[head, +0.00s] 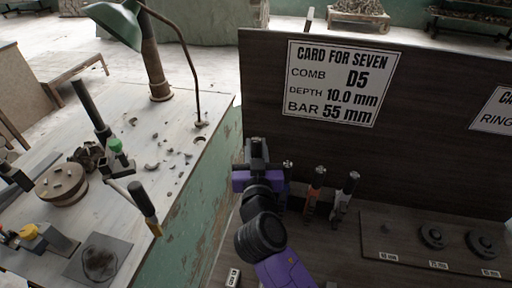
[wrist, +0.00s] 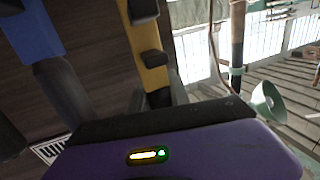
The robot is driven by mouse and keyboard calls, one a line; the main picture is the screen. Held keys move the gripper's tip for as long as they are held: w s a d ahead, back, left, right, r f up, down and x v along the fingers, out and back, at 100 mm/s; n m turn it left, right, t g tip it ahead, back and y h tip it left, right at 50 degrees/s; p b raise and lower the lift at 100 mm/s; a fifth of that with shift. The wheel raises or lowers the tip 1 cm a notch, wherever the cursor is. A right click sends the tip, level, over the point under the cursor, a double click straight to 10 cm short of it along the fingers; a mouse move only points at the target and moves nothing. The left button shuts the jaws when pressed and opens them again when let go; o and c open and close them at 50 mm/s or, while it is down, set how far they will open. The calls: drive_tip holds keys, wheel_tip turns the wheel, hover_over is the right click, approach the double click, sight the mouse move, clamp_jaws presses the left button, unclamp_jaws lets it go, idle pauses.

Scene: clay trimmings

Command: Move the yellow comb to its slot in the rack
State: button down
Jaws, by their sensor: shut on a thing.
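The yellow comb (wrist: 150,45) shows in the wrist view as a yellow bar with dark blocks on it. It runs down to my gripper, which is shut on it. In the head view my gripper (head: 257,152) is at the left end of the row of combs, in front of the dark panel, and hides the yellow comb. An orange-red comb (head: 314,188) and a grey comb (head: 345,192) stand upright to its right. A blue comb (wrist: 32,32) is left of the yellow one in the wrist view. The rack slots are hidden; I cannot tell whether the comb touches one.
Dark round pieces (head: 433,237) lie on a labelled board at right. The left workbench holds a green lamp (head: 118,25), a turntable (head: 62,182) and clay trimmings.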

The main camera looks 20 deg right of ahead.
drive_tip(key=shift+f+b, duration=2.4)
drive_tip(key=shift+b, duration=0.2)
drive_tip(key=c, duration=1.3)
unclamp_jaws()
drive_tip(key=shift+o, duration=0.9)
drive_tip(key=shift+f, duration=0.1)
drive_tip(key=b+v, duration=0.1)
drive_tip(key=v, duration=0.6)
drive_tip(key=shift+s, duration=0.4)
drive_tip(key=shift+a, duration=0.2)
